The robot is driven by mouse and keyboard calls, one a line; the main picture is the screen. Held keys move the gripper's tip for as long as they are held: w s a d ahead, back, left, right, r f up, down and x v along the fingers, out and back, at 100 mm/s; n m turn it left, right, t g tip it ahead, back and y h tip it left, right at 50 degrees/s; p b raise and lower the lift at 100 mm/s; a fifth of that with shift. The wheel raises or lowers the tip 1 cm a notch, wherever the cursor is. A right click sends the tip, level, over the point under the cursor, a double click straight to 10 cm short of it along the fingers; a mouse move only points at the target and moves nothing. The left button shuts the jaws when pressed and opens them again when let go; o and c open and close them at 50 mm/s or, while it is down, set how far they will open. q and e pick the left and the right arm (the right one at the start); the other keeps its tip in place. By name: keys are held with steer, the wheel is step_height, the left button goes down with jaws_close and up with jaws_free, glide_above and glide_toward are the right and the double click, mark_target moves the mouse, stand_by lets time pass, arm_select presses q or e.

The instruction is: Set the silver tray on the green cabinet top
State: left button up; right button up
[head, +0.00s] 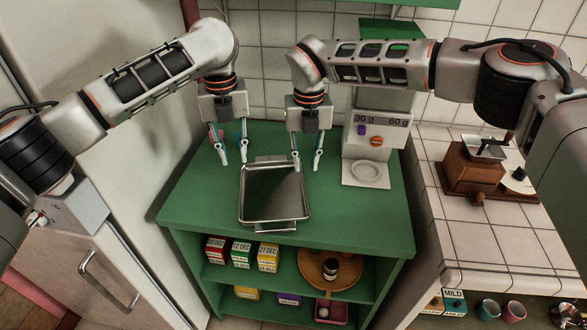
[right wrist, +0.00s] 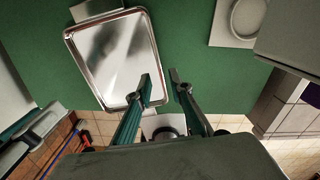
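The silver tray (head: 273,217) lies flat on the green cabinet top (head: 190,205), with a handle at its back and front edges. It also shows in the right wrist view (right wrist: 105,60), below my right gripper. My left gripper (head: 234,161) is open and empty, above the cabinet top behind the tray's back left corner. My right gripper (head: 306,167) is open and empty, above the tray's back right corner. In the right wrist view its two fingers (right wrist: 158,82) are apart with nothing between them.
A grey weighing machine (head: 365,150) stands on the cabinet top to the right. Boxes (head: 241,253) and a round wooden board (head: 332,269) sit on the shelves below. A coffee grinder (head: 474,167) stands on the tiled counter at right. The cabinet top is clear left of the tray.

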steer(key=shift+r, duration=2)
steer(key=shift+s, duration=0.1)
